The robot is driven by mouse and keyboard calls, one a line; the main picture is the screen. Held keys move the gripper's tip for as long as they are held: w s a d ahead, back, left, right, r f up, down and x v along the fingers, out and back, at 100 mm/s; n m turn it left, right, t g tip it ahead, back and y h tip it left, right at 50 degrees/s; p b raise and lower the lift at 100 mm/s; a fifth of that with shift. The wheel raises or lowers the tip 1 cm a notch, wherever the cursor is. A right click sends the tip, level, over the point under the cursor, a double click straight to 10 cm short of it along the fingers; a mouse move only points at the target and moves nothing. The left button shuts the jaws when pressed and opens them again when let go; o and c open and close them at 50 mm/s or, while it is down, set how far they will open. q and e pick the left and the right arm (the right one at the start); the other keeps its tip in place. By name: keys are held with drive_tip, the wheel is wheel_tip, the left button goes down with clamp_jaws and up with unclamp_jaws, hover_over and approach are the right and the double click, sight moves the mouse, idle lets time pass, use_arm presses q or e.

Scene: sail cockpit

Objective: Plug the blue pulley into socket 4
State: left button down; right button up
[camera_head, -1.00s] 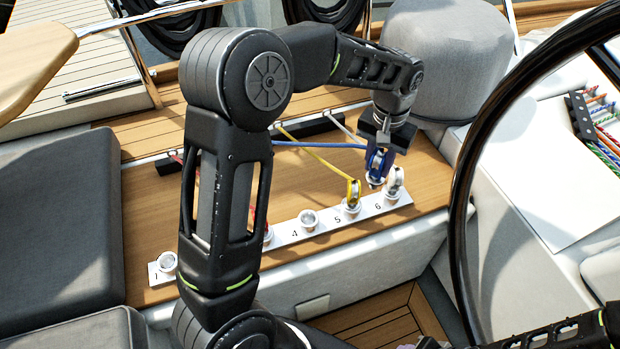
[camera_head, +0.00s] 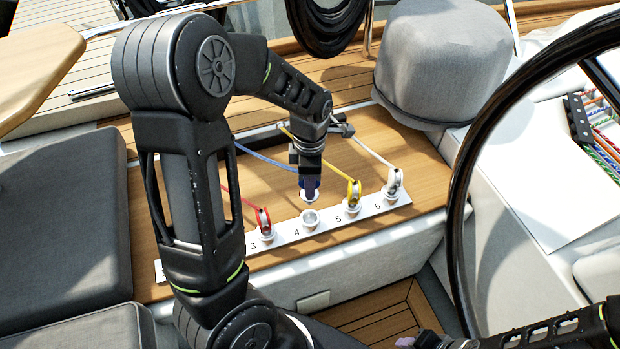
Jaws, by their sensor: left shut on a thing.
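My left gripper (camera_head: 308,170) is shut on the blue pulley (camera_head: 310,187) and holds it upright, base down, just behind socket 4 (camera_head: 310,218). The pulley appears to be above the board and apart from the socket. Socket 4 is an empty round metal cup on the white numbered strip (camera_head: 285,233). The blue rope (camera_head: 262,157) runs from the pulley to the back left. My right gripper (camera_head: 425,341) shows only in part at the bottom edge; its jaws cannot be made out.
A red pulley (camera_head: 264,221) stands at socket 3, a yellow one (camera_head: 354,195) at 5 and a white one (camera_head: 393,180) at 6, with ropes leading back. The black steering wheel (camera_head: 465,180) rises on the right. A grey padded cover (camera_head: 440,60) stands behind.

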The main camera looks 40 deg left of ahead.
use_arm(q)
drive_tip(key=shift+f, duration=0.15)
wheel_tip(320, 180, down, 6)
drive_tip(key=b, duration=0.5)
drive_tip(key=shift+r, duration=0.25)
drive_tip(key=shift+d, duration=0.1)
idle(1.3)
drive_tip(key=shift+f+b, duration=1.65)
drive_tip(key=shift+f, duration=0.95)
drive_tip(key=c, duration=1)
unclamp_jaws()
drive_tip(key=shift+r, duration=0.1)
drive_tip(key=shift+c, duration=0.2)
